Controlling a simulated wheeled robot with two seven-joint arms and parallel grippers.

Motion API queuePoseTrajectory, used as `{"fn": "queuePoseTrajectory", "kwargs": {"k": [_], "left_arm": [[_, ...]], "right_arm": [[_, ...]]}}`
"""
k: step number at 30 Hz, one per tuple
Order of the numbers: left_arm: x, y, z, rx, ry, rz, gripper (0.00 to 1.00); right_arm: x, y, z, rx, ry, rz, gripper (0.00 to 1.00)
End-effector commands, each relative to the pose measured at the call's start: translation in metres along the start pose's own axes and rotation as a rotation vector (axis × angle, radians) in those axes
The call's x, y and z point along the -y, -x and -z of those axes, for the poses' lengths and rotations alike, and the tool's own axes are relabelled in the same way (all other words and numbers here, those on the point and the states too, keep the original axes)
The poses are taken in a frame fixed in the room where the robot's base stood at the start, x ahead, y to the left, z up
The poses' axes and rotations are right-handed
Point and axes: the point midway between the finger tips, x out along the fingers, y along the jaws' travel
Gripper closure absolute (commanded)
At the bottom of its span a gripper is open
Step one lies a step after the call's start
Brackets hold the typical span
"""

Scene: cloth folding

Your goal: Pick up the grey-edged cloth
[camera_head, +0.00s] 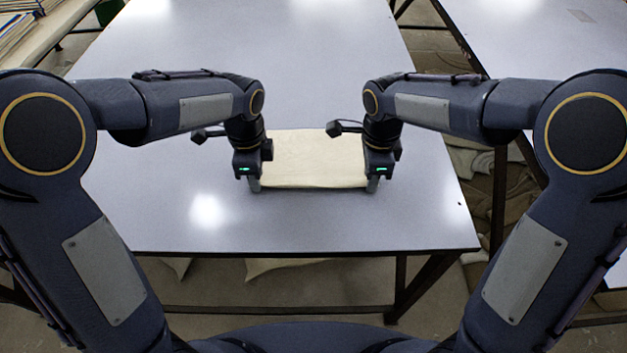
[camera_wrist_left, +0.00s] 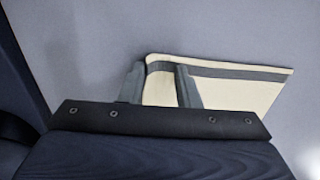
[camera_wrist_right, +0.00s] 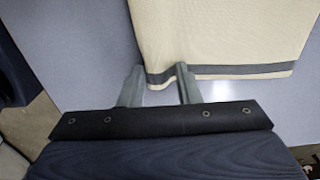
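The cream cloth (camera_head: 314,158) lies flat and folded on the grey table; a dark grey stripe near its edge shows in the left wrist view (camera_wrist_left: 235,73) and in the right wrist view (camera_wrist_right: 240,70). My left gripper (camera_head: 254,184) is at the cloth's near left corner. Its fingers (camera_wrist_left: 160,72) are apart, with the corner between them. My right gripper (camera_head: 372,185) is at the near right corner. Its fingers (camera_wrist_right: 157,72) are also apart, and the cloth's edge is slightly kinked between them. The arms hide parts of the cloth's sides in the head view.
The grey table (camera_head: 330,235) is clear around the cloth, with its front edge a short way nearer to me. A second table (camera_head: 545,40) stands at the right beyond a gap. Cloth pieces lie on the floor below.

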Motion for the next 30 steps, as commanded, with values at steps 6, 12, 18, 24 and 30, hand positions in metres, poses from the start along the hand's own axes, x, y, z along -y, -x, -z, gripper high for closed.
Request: {"fn": "queuePoseTrajectory", "kwargs": {"k": [6, 12, 18, 24, 30], "left_arm": [[-0.001, -0.001, 0.000, 0.001, 0.000, -0.003, 0.86], [-0.001, -0.001, 0.000, 0.001, 0.000, -0.003, 0.99], [-0.001, -0.001, 0.000, 0.001, 0.000, -0.002, 1.00], [0.000, 0.003, 0.000, 0.001, 0.000, -0.002, 1.00], [0.000, 0.019, 0.000, 0.001, 0.000, -0.002, 1.00]], "right_arm": [[-0.001, -0.002, 0.000, -0.001, 0.000, -0.005, 0.86], [-0.001, -0.002, 0.000, -0.002, 0.000, -0.005, 0.99], [-0.001, -0.002, 0.000, -0.002, 0.000, -0.004, 1.00], [-0.001, 0.002, 0.001, -0.002, 0.000, -0.004, 1.00], [-0.001, 0.019, 0.000, -0.001, 0.000, -0.003, 1.00]]}}
